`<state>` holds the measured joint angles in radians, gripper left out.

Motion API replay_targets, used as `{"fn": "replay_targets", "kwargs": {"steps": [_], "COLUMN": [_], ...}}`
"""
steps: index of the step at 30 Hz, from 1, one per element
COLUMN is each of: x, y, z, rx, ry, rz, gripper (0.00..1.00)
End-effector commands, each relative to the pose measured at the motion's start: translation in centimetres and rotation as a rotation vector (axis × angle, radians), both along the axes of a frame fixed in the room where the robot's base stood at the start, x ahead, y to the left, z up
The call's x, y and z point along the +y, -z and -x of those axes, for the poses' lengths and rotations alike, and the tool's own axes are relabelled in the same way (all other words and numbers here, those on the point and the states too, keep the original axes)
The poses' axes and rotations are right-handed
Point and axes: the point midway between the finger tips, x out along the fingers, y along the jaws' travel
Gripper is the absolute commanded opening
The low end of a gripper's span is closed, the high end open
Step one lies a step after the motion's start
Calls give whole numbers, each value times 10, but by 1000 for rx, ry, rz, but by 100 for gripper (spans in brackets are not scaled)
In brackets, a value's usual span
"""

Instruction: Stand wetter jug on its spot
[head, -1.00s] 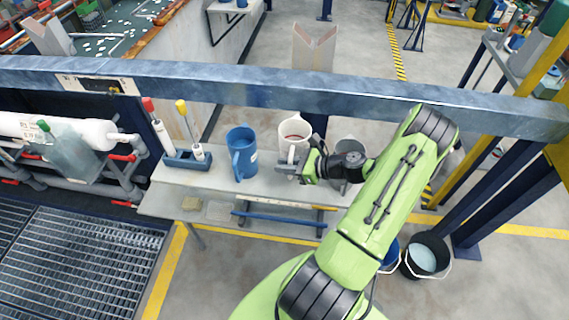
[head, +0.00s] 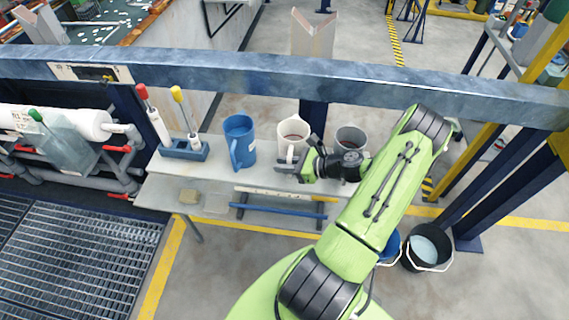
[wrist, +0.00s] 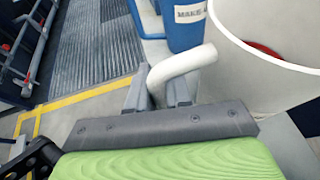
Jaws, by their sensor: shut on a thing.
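A white jug (head: 297,124) with something reddish inside is at the bench (head: 163,193), between a blue jug and a grey jug. My gripper (head: 291,166) is shut on the white jug's handle. In the wrist view the fingers (wrist: 163,93) sit on either side of the pale curved handle, and the white jug (wrist: 245,75) looks upright. Its base is hidden, so I cannot tell whether it touches the bench. The blue jug (head: 239,138) stands to the left, its label partly readable as "MAKE". The grey jug (head: 352,133) is to the right, partly behind my wrist.
A blue holder (head: 184,152) with red- and yellow-topped tools stands at the bench's left. A blue-grey beam (head: 230,84) crosses behind the jugs. Buckets (head: 429,251) stand on the floor at right. Steel grating (head: 75,250) covers the floor at left.

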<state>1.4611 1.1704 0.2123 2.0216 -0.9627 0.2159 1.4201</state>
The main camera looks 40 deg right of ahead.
Motion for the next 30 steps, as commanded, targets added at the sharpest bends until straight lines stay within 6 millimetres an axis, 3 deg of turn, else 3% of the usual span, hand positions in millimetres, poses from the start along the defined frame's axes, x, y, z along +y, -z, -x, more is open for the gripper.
{"fn": "replay_targets", "kwargs": {"steps": [8, 9, 14, 23, 26, 30], "x": [0, 0, 0, -1, -8, -23], "y": [6, 6, 5, 4, -2, -17], "z": [0, 0, 0, 2, 14, 45], "rx": [0, 0, 0, 1, 1, 1], "ry": [0, 0, 0, 1, 5, 7], "rz": [1, 1, 0, 0, 2, 4], "gripper": [0, 25, 49, 49, 49, 49]}}
